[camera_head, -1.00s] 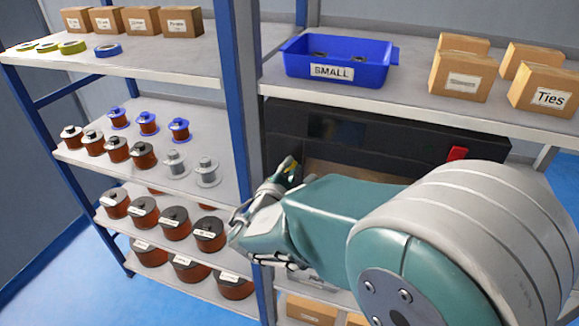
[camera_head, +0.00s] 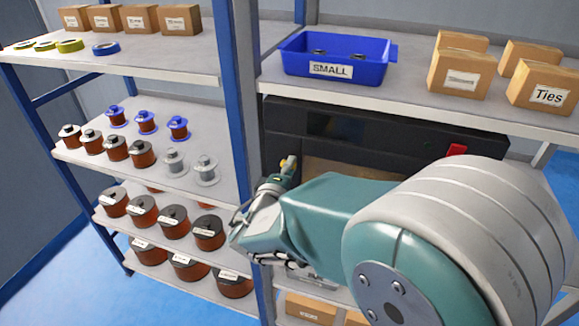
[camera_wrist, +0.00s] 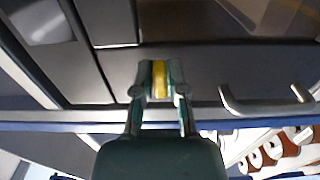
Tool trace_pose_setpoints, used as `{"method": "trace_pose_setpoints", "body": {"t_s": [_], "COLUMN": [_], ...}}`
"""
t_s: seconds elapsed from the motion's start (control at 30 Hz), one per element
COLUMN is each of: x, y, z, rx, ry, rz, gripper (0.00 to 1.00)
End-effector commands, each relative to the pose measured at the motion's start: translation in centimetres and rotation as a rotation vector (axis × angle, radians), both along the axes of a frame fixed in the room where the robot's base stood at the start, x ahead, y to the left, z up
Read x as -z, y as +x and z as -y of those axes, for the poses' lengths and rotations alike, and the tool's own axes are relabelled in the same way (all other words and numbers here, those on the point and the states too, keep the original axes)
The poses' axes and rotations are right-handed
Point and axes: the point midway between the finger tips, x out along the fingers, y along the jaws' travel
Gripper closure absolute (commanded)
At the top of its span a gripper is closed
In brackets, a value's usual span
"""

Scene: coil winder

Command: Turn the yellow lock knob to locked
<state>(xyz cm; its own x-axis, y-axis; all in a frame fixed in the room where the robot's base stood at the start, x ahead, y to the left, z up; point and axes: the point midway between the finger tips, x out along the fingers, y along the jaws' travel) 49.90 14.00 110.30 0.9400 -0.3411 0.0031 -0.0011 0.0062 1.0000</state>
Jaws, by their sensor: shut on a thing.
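The yellow lock knob (camera_wrist: 160,80) shows in the wrist view between the two fingertips of my gripper (camera_wrist: 158,88), which is shut on it. In that view the knob looks like a narrow upright yellow bar against the dark front of the black machine (camera_wrist: 205,75). In the head view, a small bit of the yellow knob (camera_head: 284,164) shows at the tip of my gripper (camera_head: 288,168), at the left side of the black machine (camera_head: 400,135). My arm hides much of the machine's lower front. I cannot tell the knob's lock state from any mark.
A metal handle (camera_wrist: 266,108) sits right of the knob in the wrist view. A red part (camera_head: 456,150) is on the machine's right. A blue upright (camera_head: 243,100) stands close left of my gripper, with spools on shelves beyond. A blue bin (camera_head: 335,60) stands on the shelf above.

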Motion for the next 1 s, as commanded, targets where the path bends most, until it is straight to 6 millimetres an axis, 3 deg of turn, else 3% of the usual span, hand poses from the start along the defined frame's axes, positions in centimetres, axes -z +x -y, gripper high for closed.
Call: {"method": "trace_pose_setpoints", "body": {"t_s": [0.53, 0.57, 0.6, 1.0], "x": [0.52, 0.53, 0.53, 0.21], "y": [-0.09, -0.09, -0.09, -0.24], "z": [0.16, 0.16, 0.16, -0.02], "rx": [0.002, 0.002, 0.001, 0.0], "ry": [0.02, 0.02, 0.019, 0.02], "rz": [-0.005, -0.006, -0.007, 0.002], "gripper": [1.0, 0.7, 0.52, 0.49]}}
